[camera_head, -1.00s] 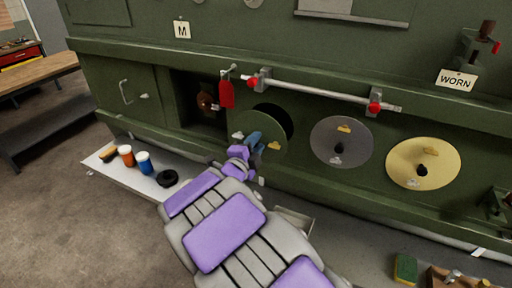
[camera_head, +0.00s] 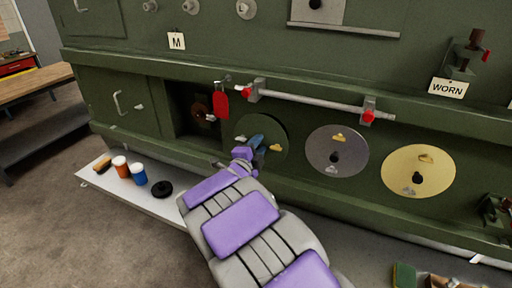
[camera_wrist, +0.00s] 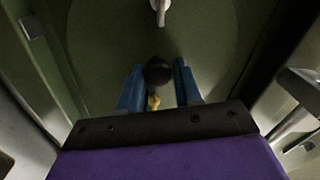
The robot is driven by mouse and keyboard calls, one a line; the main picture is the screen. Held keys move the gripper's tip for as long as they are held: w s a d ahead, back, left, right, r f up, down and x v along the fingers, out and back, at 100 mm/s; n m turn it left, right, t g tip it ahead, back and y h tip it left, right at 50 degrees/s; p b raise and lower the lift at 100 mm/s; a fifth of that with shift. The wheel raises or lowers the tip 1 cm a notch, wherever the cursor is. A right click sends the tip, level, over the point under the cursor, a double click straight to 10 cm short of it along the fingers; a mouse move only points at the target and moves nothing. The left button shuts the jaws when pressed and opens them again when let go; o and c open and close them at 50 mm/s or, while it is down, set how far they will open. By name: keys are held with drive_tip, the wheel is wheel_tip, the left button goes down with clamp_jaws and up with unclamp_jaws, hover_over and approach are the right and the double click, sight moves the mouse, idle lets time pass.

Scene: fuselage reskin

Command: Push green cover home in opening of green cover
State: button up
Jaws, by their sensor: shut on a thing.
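The green cover (camera_head: 272,125) is a round dark green disc on the green fuselage wall, left of the grey disc. It lies over its opening, and no dark gap shows around it in the head view. I cannot tell whether it is flush. My gripper (camera_head: 259,146) is at its face, with blue fingers shut on its black knob. The wrist view shows the cover (camera_wrist: 205,35) close up, with the knob (camera_wrist: 158,72) between the fingers of my gripper (camera_wrist: 158,84). A pale latch (camera_wrist: 160,10) shows above the knob.
A grey disc (camera_head: 322,143) and a yellow disc (camera_head: 400,171) sit to the right. A rail (camera_head: 310,101) with red-knobbed clamps runs above. A red tag (camera_head: 221,106) hangs by an open dark bay (camera_head: 184,115). A ledge (camera_head: 125,191) with jars (camera_head: 138,174) lies below left.

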drive_tip(key=shift+d, duration=0.2)
clamp_jaws()
drive_tip(key=shift+a, duration=0.15)
drive_tip(key=shift+r+t+b, duration=0.15)
drive_tip(key=shift+t+b, duration=0.45)
drive_tip(key=shift+b, duration=1.05)
drive_tip(key=shift+b, duration=0.3)
drive_tip(key=shift+x, duration=1.55)
idle(0.5)
drive_tip(key=o, duration=0.7)
unclamp_jaws()
drive_tip(key=shift+d+f, duration=0.2)
drive_tip(key=shift+s, duration=0.1)
